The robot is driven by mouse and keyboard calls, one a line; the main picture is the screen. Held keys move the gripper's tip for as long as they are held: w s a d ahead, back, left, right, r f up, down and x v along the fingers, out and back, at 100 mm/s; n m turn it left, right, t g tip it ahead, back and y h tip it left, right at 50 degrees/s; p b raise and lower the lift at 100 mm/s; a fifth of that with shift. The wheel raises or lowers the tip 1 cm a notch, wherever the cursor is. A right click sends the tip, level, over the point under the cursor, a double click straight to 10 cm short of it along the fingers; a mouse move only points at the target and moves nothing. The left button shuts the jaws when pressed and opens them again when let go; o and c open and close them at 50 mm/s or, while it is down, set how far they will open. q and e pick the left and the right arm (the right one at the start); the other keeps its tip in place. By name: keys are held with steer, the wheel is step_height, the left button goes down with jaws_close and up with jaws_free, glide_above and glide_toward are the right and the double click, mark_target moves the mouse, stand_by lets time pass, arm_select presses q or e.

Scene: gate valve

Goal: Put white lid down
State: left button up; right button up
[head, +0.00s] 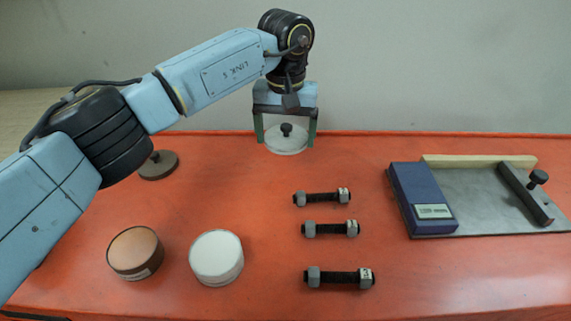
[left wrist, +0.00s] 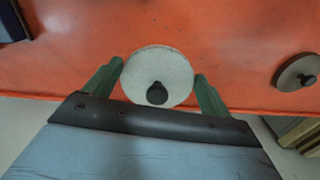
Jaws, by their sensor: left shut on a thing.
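The white lid (head: 286,146) is a flat pale disc with a black knob, at the far edge of the orange table in the head view. My left gripper (head: 285,141) points down, its two green fingers shut on opposite sides of the lid's rim. In the left wrist view the white lid (left wrist: 170,62) sits level between the fingertips of the left gripper (left wrist: 159,70). I cannot tell whether the lid touches the table or hangs just above it. My right gripper is not in view.
A brown lid (head: 158,168) lies left of the gripper. A brown-topped tub (head: 135,252) and a white tub (head: 216,258) stand in front. Three black bolts (head: 322,229) with grey nuts lie mid-table. A blue box (head: 415,190) sits on a grey plate (head: 490,215) at the right.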

mark_target(285, 171)
arm_select(q)
steer(key=shift+f, duration=3.55)
steer(key=shift+f, duration=0.15)
steer(key=o, duration=0.9)
steer(key=shift+c, duration=0.2)
step_height(285, 171, up, 12)
steer(key=shift+r, duration=0.2)
